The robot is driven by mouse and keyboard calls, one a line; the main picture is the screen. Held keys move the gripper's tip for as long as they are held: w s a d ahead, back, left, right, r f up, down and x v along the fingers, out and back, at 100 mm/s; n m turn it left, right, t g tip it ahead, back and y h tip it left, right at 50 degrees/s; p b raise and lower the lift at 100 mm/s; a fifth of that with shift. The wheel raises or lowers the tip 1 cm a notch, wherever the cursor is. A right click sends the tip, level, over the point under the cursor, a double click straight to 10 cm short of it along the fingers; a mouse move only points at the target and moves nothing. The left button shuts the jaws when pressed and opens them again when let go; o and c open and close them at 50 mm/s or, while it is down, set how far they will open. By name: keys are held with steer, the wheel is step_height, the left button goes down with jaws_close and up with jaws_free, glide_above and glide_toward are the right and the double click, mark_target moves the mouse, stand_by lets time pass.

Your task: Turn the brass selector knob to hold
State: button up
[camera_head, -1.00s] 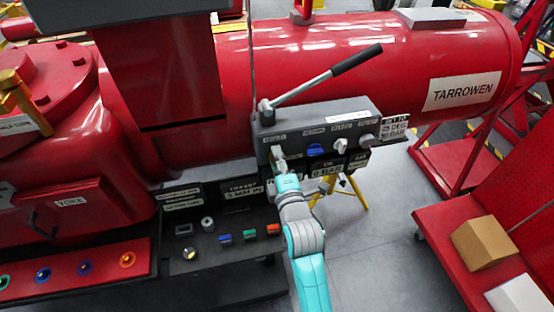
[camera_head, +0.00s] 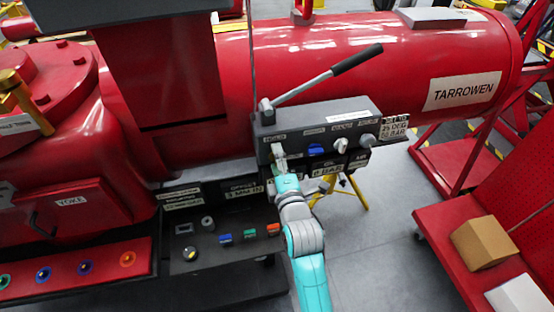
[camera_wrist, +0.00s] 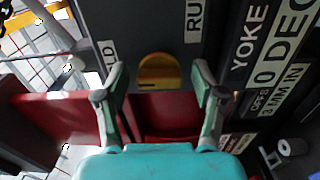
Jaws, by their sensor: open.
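The brass selector knob (camera_wrist: 160,71) shows in the wrist view as a yellow rounded shape on a dark grey panel face. A label ending in "LD" (camera_wrist: 108,54) is to its left and one starting "RU" (camera_wrist: 194,20) is to its right. My gripper (camera_wrist: 159,74) is open, with one finger on each side of the knob and a visible gap on both sides. Which way the knob points I cannot tell. In the head view my gripper (camera_head: 279,160) is at the left end of the grey control box (camera_head: 262,126) and hides the knob.
A lever with a black handle (camera_head: 357,59) rises above the box. A blue knob (camera_head: 315,149) and a pale knob (camera_head: 341,145) are to the right of my gripper. A dark shelf (camera_head: 230,276) with coloured buttons lies below left.

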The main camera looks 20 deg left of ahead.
steer(key=v, duration=1.2)
stand_by(0.3)
steer(key=s+d+f+m+h, duration=0.3)
steer(key=s+d+f+m, duration=0.3)
steer(key=d, duration=0.4)
steer(key=s+d+f+m+h, duration=0.2)
steer(key=s+d+f+m, duration=0.2)
steer(key=s+d+m, duration=0.35)
steer(key=s+d+r+m+h, duration=0.1)
steer(key=s+d+m, duration=0.4)
steer(key=s, duration=0.5)
steer(key=s+d+r+m+h, duration=0.2)
steer(key=s+d+m+h, duration=0.2)
steer(key=s, duration=0.7)
steer(key=d+m, duration=0.2)
steer(key=d, duration=0.1)
steer(key=shift+s+r, duration=0.2)
steer(key=shift+r, duration=0.05)
